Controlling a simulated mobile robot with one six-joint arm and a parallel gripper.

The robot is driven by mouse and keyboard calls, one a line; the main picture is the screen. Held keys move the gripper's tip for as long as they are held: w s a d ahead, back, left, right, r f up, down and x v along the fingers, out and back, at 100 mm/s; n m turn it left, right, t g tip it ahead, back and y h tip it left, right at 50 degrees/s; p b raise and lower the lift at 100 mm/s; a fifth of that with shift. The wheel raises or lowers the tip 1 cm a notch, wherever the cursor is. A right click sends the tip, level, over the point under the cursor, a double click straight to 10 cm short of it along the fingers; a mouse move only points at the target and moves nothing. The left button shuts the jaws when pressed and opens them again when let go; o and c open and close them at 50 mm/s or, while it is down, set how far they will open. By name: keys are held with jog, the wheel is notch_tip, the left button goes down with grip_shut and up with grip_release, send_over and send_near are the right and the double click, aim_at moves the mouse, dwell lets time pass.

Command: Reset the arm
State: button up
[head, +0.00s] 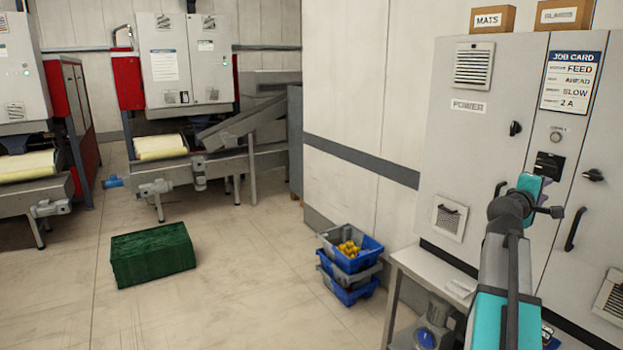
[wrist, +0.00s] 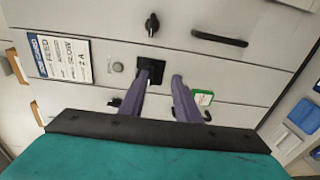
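My arm reaches up at the right of the head view, in front of a grey control cabinet (head: 480,145). My gripper (head: 532,184) is small there and partly hidden by the wrist. In the wrist view two purple fingers of my gripper (wrist: 164,78) stand apart with nothing seen between them, so it is open and empty. The left fingertip overlaps a dark panel (wrist: 150,59) on the cabinet front; I cannot tell whether it touches. A small green and white item (wrist: 203,98) shows beside the right finger.
The cabinet bears a job card (head: 571,82), knobs and handles (head: 575,229). A low grey table (head: 425,268) stands before it. Stacked blue crates (head: 350,262), the top one with yellow pieces, and a green block (head: 153,255) are on the floor. Conveyors stand at the back left; floor between is clear.

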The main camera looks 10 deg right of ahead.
jog(key=w+a+f+n+t+y, duration=0.1)
jog(key=w+a+f+y, duration=0.1)
jog(key=w+a+f, duration=0.5)
jog(key=w+a+f+n+y, duration=0.1)
jog(key=w+a+f, duration=0.15)
jog(key=f, duration=0.75)
jog(key=w+a+f+n+t+y, duration=0.15)
jog(key=w+a+f, duration=0.3)
jog(key=f, duration=0.45)
jog(key=s+a+f+g+y, duration=0.1)
jog(key=a+f+g+y, duration=0.1)
jog(key=a+f, duration=1)
jog(key=s+a+f+g+y, duration=0.1)
jog(key=a+f+y, duration=0.2)
jog(key=a+f, duration=0.9)
jog(key=s+a+f+g+y, duration=0.25)
jog(key=s+a+f, duration=0.45)
jog(key=s+f, duration=0.45)
jog(key=s+a+f+g+y, duration=0.1)
jog(key=s+a+f+g, duration=0.2)
jog(key=s+a+f, duration=0.75)
jog(key=s+a+f+m+g+y, duration=0.1)
jog(key=s+a+f+m+g, duration=0.2)
jog(key=s, duration=0.6)
jog(key=s+a+f+m+g+y, duration=0.2)
jog(key=s+a+f+m+g, duration=0.1)
jog(key=s, duration=0.7)
jog(key=shift+s+a+f+m, duration=0.15)
jog(key=shift+a+f+m, duration=0.2)
jog(key=shift+m, duration=0.5)
